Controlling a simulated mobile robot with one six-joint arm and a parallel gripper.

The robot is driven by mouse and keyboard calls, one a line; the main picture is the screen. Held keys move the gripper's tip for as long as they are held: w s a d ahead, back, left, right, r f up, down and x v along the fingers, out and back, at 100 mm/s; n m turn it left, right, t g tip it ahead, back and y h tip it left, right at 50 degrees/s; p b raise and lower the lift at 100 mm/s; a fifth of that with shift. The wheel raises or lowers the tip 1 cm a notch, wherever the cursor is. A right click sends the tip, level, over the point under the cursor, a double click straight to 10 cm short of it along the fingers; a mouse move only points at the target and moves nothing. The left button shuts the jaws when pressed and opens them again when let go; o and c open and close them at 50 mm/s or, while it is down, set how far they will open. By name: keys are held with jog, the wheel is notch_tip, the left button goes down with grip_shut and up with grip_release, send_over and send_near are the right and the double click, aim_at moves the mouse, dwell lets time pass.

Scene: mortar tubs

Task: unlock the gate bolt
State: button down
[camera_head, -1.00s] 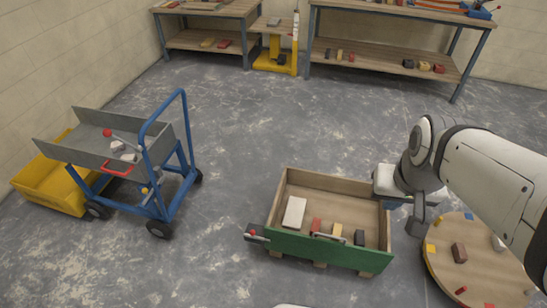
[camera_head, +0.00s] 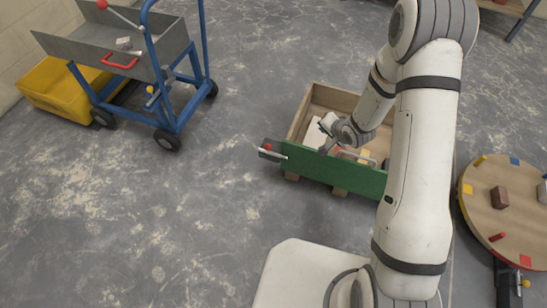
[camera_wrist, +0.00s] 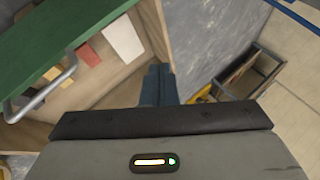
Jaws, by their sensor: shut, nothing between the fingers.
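A wooden crate (camera_head: 294,118) with a green front gate (camera_head: 318,165) stands on the floor. The gate bolt (camera_head: 269,150), a dark block with a red knob and a pale metal rod, is at the gate's left end. My gripper (camera_head: 326,133) is above the left part of the crate, behind the gate's top edge, to the right of the bolt and apart from it. In the wrist view its dark fingers (camera_wrist: 158,85) are together, with nothing between them. The green gate (camera_wrist: 60,25) shows there at upper left, with its grey handle (camera_wrist: 45,88). I cannot make out the bolt in that view.
A white block (camera_wrist: 123,38), a red block (camera_wrist: 88,55) and other small blocks lie in the crate. A blue trolley (camera_head: 163,100) with a grey tray and a yellow tub (camera_head: 60,90) are at left. A round wooden table (camera_head: 505,222) is at right. Floor left of the bolt is clear.

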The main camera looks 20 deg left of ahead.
jog(key=s+a+f+m+y+b, duration=0.1)
jog(key=s+a+f+y+b, duration=0.1)
jog(key=f, duration=0.6)
jog(key=s+a+f+g+y+b, duration=0.1)
jog(key=s+a+f+b, duration=0.1)
jog(key=a+f, duration=0.3)
notch_tip(320, 180, down, 4)
jog(key=shift+s+r+m+y, duration=0.1)
jog(key=shift+s+m+y, duration=0.3)
jog(key=shift+s, duration=0.4)
jog(key=a+r+b+x, duration=0.1)
jog(key=b+x, duration=0.4)
jog(key=x, duration=0.7)
jog(key=shift+w+a+r+b, duration=0.35)
jog(key=shift+w+a+r, duration=0.05)
jog(key=shift+w+a, duration=0.15)
